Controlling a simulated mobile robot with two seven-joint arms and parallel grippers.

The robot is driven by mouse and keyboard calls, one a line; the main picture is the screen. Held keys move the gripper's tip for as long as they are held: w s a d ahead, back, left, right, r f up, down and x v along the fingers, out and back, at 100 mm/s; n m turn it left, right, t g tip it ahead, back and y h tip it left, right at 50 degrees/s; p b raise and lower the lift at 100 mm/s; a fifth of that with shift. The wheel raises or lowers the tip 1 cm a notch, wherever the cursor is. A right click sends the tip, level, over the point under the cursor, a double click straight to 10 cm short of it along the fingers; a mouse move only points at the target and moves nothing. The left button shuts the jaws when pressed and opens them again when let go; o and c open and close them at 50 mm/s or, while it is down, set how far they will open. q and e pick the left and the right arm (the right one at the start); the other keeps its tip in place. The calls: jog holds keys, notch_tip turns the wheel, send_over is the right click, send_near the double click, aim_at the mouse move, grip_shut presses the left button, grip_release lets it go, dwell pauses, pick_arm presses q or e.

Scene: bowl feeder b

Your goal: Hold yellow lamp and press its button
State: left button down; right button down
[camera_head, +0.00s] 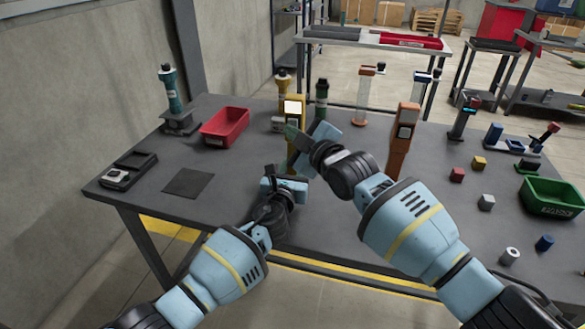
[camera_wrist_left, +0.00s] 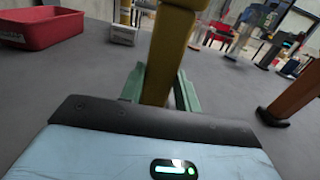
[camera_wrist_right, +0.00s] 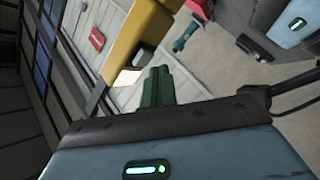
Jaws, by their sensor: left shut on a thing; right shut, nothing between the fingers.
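The yellow lamp (camera_head: 294,121) stands upright near the middle of the table, with a bright white panel (camera_head: 293,107) near its top. My left gripper (camera_wrist_left: 158,92) is shut around the lamp's yellow post (camera_wrist_left: 168,55), low above the table. My right gripper (camera_wrist_right: 158,84) is shut and empty, its green fingertips close to the lamp head. In the right wrist view, a small pale button (camera_wrist_right: 144,56) shows on the yellow lamp (camera_wrist_right: 137,30), just beyond the fingertips. I cannot tell whether they touch it. My right gripper (camera_head: 290,132) partly covers the lamp in the head view.
A red bin (camera_head: 224,126) stands left of the lamp. An orange device (camera_head: 402,142) stands upright to the right. A green bin (camera_head: 553,196) and several small blocks lie farther right. A dark flat square (camera_head: 188,183) lies at front left. Other upright devices stand behind.

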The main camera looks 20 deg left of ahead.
pick_arm(q)
jog(key=shift+f, duration=0.2)
pick_arm(e)
jog(key=shift+s, duration=0.1)
jog(key=s, duration=0.5)
jog(key=shift+s+d, duration=0.1)
jog(key=shift+s, duration=0.3)
pick_arm(q)
jog(key=c, duration=0.9)
grip_release()
jog(key=shift+r, duration=0.1)
jog(key=shift+s+d, duration=0.15)
jog(key=shift+s, duration=5.85)
